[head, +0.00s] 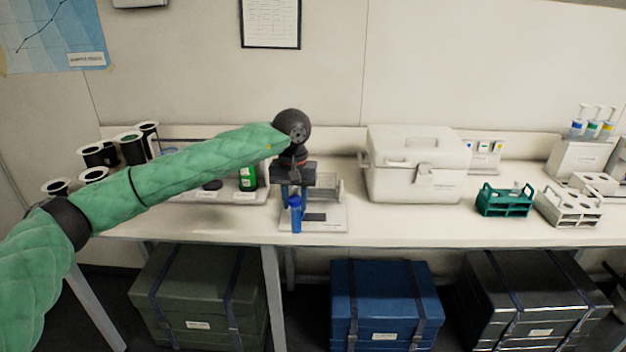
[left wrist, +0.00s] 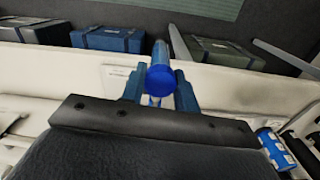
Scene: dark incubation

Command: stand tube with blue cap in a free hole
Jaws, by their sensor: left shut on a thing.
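The tube with the blue cap (head: 296,216) is held between the fingers of my left gripper (head: 294,192), above the bench's front part. It looks about upright in the head view. In the left wrist view the blue cap (left wrist: 161,78) shows between the two blue fingers of my left gripper (left wrist: 160,92). A teal rack (head: 505,204) stands on the bench to the right, with a small pale item at its top. A white rack (head: 570,211) with round holes stands beside it. My right gripper is not in view.
A white cool box (head: 415,165) stands between my left gripper and the racks. A balance-like device (head: 325,215) is behind the tube. Black-and-white containers (head: 130,148) stand at left. A pipette stand (head: 580,158) is at the far right. Bench space before the cool box is clear.

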